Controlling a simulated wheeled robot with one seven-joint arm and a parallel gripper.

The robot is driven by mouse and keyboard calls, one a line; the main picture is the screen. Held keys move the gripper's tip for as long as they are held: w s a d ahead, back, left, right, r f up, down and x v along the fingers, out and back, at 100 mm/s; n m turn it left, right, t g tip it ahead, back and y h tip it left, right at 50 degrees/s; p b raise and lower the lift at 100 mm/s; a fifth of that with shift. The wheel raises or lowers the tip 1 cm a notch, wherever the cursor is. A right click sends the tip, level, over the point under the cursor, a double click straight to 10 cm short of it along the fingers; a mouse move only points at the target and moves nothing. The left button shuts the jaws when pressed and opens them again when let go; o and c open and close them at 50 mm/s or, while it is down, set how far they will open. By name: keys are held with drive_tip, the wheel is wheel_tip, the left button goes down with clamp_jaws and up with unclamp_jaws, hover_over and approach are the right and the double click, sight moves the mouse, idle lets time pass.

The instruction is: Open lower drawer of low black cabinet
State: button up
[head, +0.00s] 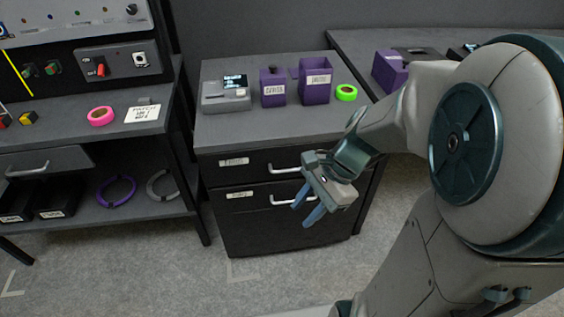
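The low black cabinet (230,170) stands in the middle of the head view with a grey top. Its lower drawer (250,230) looks shut and has a pale bar handle (284,203). The upper drawer (225,173) above it also looks shut, with its own handle (285,170). My gripper (303,217) is in front of the cabinet's right part, fingers pointing down and left, with a gap between the blue fingers. The fingers overlap the lower handle's right end in the picture. I cannot tell whether they touch it. Nothing shows between the fingers.
On the cabinet top stand a grey device (226,95), two purple bins (273,90) (315,82) and a green tape roll (346,92). A workbench (80,135) with a lower shelf stands at left. Another table (370,45) is behind my arm. The floor (180,285) in front is clear.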

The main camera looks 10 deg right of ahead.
drive_tip(key=w+d+f+m+t+y+b, duration=0.1)
drive_tip(key=w+f+m+y+b, duration=0.3)
drive_tip(key=f+m, duration=0.3)
drive_tip(key=w+f+m+t+y+b, duration=0.2)
drive_tip(key=w+f+m+b, duration=0.25)
drive_tip(key=f+m, duration=0.3)
drive_tip(key=w+d+f+m+t+b, duration=0.4)
drive_tip(key=d+f+m+t+b, duration=0.15)
drive_tip(key=f+m, duration=0.35)
drive_tip(key=w+d+f+m+t+b, duration=0.4)
drive_tip(key=d+f+m+b, duration=0.15)
drive_tip(key=f+m, duration=0.3)
drive_tip(key=shift+m, duration=0.3)
drive_tip(key=shift+w+d+b+x, duration=0.1)
drive_tip(key=shift+b+x, duration=0.5)
drive_tip(key=shift+x, duration=1.55)
drive_tip(key=shift+w+d+b+x, duration=0.1)
drive_tip(key=shift+b+x, duration=0.5)
drive_tip(key=shift+x, duration=1.55)
drive_tip(key=shift+w+d+b+x, duration=0.1)
drive_tip(key=shift+b+x, duration=0.5)
drive_tip(key=shift+x, duration=1.55)
clamp_jaws()
